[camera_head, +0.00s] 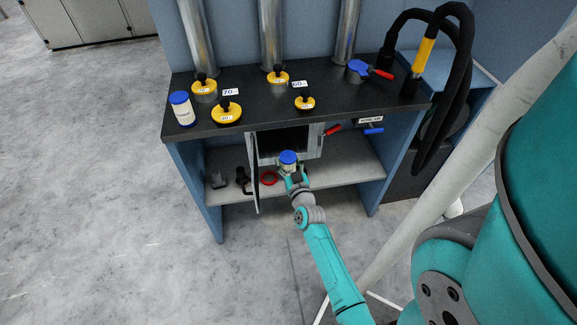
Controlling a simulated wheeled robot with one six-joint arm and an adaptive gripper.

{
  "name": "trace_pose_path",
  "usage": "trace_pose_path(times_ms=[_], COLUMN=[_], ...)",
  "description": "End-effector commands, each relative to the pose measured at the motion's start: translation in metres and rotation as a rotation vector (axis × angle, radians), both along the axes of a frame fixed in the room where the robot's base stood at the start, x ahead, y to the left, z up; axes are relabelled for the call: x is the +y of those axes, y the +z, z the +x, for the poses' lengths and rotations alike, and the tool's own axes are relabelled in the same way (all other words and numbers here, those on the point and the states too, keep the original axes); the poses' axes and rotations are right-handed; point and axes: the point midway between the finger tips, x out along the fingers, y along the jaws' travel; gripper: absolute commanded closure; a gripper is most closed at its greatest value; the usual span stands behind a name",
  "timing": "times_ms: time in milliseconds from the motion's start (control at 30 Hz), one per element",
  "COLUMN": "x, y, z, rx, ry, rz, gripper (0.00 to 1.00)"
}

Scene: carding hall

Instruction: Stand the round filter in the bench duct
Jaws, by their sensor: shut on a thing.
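A small white cylinder with a blue top (288,158), which looks like the round filter, is upright in my gripper (290,170). My gripper is shut on it; the fingers are small and partly hidden behind the cylinder. The bench duct (312,143) is a grey metal box under the black bench top, with a dark opening facing me. Its door (254,175) stands open at the left. The cylinder is in front of the opening's lower edge; I cannot tell whether it touches the duct.
A similar blue-topped white jar (181,108) and several yellow black-knobbed caps (227,113) stand on the bench top (330,105). A red ring (269,178) and dark parts (243,180) lie on the lower shelf (345,170). A black hose (458,90) hangs at the right.

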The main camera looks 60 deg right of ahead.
Motion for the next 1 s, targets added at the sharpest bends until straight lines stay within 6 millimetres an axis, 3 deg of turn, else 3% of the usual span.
trace_pose_path(times_ms=[1000], x=[-0.053], y=[-0.001], z=[0.046], rx=[0.001], ry=[0.000], rz=[-0.001], gripper=[0.84])
